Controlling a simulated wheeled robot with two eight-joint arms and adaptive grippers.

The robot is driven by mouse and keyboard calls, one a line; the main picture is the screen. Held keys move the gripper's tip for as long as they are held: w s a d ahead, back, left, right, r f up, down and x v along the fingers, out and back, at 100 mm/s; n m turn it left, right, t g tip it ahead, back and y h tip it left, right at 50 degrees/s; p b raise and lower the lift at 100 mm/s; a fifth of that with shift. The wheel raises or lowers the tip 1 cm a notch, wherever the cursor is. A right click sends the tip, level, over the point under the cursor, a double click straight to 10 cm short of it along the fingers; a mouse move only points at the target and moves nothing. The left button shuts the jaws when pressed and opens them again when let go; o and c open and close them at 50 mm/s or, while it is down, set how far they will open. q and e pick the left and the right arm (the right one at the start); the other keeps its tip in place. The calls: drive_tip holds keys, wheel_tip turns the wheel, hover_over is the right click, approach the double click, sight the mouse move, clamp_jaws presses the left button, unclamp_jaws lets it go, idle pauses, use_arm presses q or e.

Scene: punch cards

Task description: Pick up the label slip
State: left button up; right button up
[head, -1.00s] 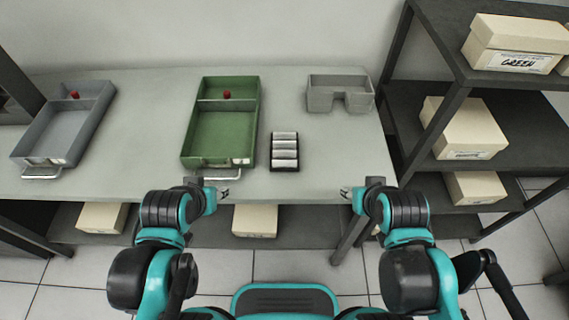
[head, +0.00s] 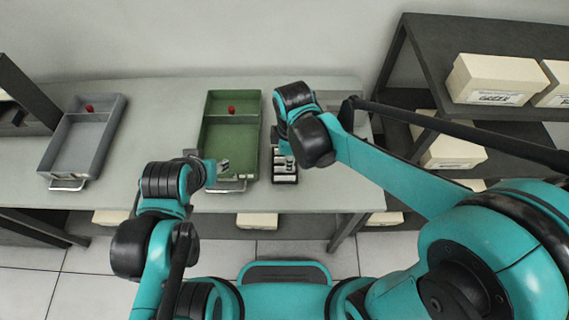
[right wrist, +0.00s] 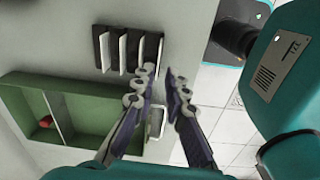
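Several white label slips (right wrist: 123,52) stand in a row in a small black rack (right wrist: 128,29) on the table; in the head view the slips (head: 285,178) are partly covered by my right arm. My right gripper (right wrist: 160,78) is open and empty, its fingers beside the near edge of the rack in the right wrist view. In the head view my right gripper (head: 287,160) is over the rack, its fingertips mostly hidden. My left gripper (head: 222,168) is near the table's front edge by the green tray; its opening is too small to tell.
A green tray (head: 232,158) with a red knob stands left of the rack. A grey tray (head: 78,150) is at the far left. A dark shelf (head: 425,60) with cream boxes (head: 495,80) stands at the right. Bare table lies between the trays.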

sight(285, 179)
drive_tip(key=shift+n, duration=0.5)
drive_tip(key=f+b, duration=0.1)
drive_tip(key=f, duration=0.1)
drive_tip(key=a+f+b, duration=0.1)
drive_tip(key=f, duration=0.2)
drive_tip(key=f+b, duration=0.1)
drive_tip(key=f, duration=0.2)
drive_tip(key=shift+w+a, duration=0.15)
drive_tip(key=shift+w, duration=0.05)
drive_tip(key=shift+r, duration=0.1)
clamp_jaws()
drive_tip(key=shift+r, duration=0.1)
